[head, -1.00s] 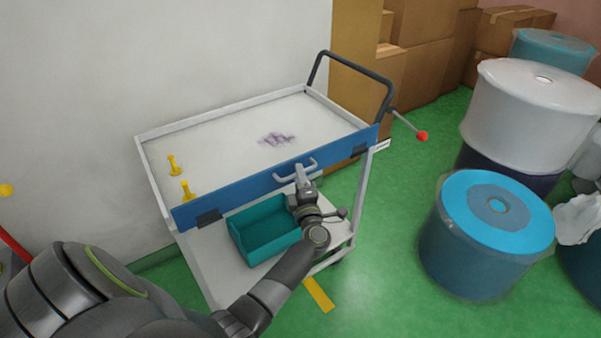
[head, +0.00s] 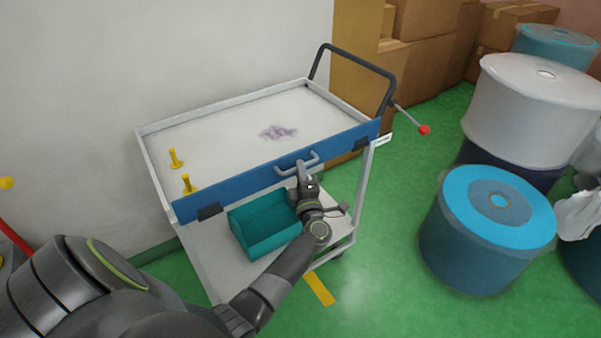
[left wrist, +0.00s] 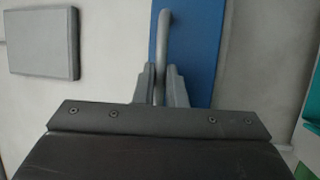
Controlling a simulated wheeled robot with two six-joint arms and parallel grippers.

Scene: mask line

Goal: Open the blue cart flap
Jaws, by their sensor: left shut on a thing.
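The blue flap (head: 238,186) is a long panel along the front edge of the white cart's top tray (head: 215,119). It stands upright or nearly so, with dark clips near both ends. A grey bar handle (head: 283,171) is on its outer face. My left gripper (head: 301,167) is shut on this handle, reaching it from the front. In the left wrist view, the two fingers (left wrist: 160,85) close around the grey handle in front of the blue flap (left wrist: 202,45). The fingers hide part of the handle. My right gripper is out of view.
A teal bin (head: 262,226) sits on the cart's lower shelf. Two yellow pegs (head: 187,184) stand in the top tray. A red-knobbed lever (head: 424,130) sticks out at the right. Blue and white rolls (head: 490,235) stand on the green floor at right; cardboard boxes (head: 420,70) are behind.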

